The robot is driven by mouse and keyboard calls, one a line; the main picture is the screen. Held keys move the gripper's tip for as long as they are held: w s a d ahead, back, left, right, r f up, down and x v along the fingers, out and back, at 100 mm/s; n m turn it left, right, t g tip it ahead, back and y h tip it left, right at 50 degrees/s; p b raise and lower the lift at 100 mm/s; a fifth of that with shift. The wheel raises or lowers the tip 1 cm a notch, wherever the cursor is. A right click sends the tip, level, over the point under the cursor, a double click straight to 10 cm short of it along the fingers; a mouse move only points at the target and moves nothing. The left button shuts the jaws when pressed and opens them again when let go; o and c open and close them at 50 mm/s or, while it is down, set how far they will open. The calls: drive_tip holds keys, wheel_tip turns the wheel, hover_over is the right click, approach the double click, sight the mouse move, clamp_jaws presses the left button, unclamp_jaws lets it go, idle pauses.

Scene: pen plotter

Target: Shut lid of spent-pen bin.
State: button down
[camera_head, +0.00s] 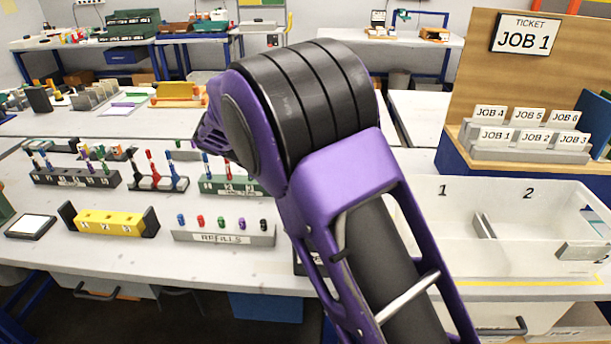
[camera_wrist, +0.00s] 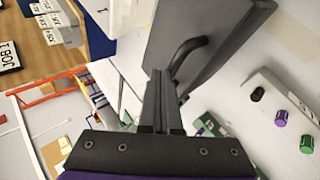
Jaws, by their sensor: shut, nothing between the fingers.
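A dark grey flat panel (camera_wrist: 215,28), which looks like the spent-pen bin's lid, fills the upper middle of the wrist view. It appears raised at an angle, and a black bent handle (camera_wrist: 188,52) sticks out from it. My gripper (camera_wrist: 160,76) is shut and empty, its fingertips beside the handle and close to the panel. I cannot tell whether they touch. In the head view my purple and black arm covers the bin area, so the bin, the lid and my fingertips are hidden there.
The refills rack (camera_head: 225,236) with several coloured refills stands left of my arm. A yellow block (camera_head: 108,222) and pen racks (camera_head: 75,178) are further left. A white two-section tray (camera_head: 515,262) and the job-ticket board (camera_head: 530,75) are at the right.

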drive_tip(key=shift+a+f, duration=0.2)
drive_tip(key=shift+f, duration=0.2)
idle(0.3)
